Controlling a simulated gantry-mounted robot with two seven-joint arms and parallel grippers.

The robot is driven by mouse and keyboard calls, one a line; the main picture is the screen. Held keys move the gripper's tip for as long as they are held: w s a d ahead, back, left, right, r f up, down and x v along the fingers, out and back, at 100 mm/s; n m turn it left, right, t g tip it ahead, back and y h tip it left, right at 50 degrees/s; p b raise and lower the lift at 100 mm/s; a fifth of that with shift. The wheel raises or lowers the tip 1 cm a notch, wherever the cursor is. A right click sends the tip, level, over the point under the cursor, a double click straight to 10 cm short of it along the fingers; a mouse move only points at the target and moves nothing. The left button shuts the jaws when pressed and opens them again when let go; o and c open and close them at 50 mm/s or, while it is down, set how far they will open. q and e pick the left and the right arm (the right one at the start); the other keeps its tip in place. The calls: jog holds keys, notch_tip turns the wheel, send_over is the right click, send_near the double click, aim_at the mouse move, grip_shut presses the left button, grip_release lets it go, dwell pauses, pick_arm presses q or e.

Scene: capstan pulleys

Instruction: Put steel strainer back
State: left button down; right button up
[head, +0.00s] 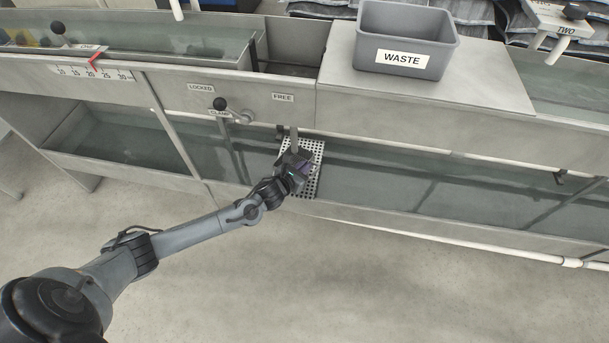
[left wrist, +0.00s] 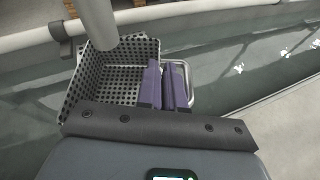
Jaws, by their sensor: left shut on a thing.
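The steel strainer (head: 314,172) is a perforated metal basket in the lower water trough, below the FREE label. It also shows in the left wrist view (left wrist: 122,82), with its open top facing the camera. My left gripper (head: 297,166) reaches over the trough's front edge to the strainer. In the left wrist view its purple fingers (left wrist: 166,88) are shut at the basket's right side, by a wire handle (left wrist: 186,78). A pale post or pipe overlaps the basket's top there. The strainer's underside is hidden. My right gripper is not in view.
The lower trough (head: 400,216) holds water and has a front rim and a white pipe along it. A clamp lever (head: 221,104) sits on the panel between LOCKED and FREE. A grey WASTE bin (head: 405,38) stands on the steel top. The floor in front is clear.

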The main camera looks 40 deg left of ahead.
pick_arm(q)
jog(key=shift+w, duration=0.35)
notch_tip(320, 180, down, 4)
jog(key=b, duration=0.3)
jog(key=shift+s+r, duration=0.1)
jog(key=shift+r, duration=0.2)
jog(key=c, duration=1.3)
grip_release()
jog(key=shift+o, duration=0.2)
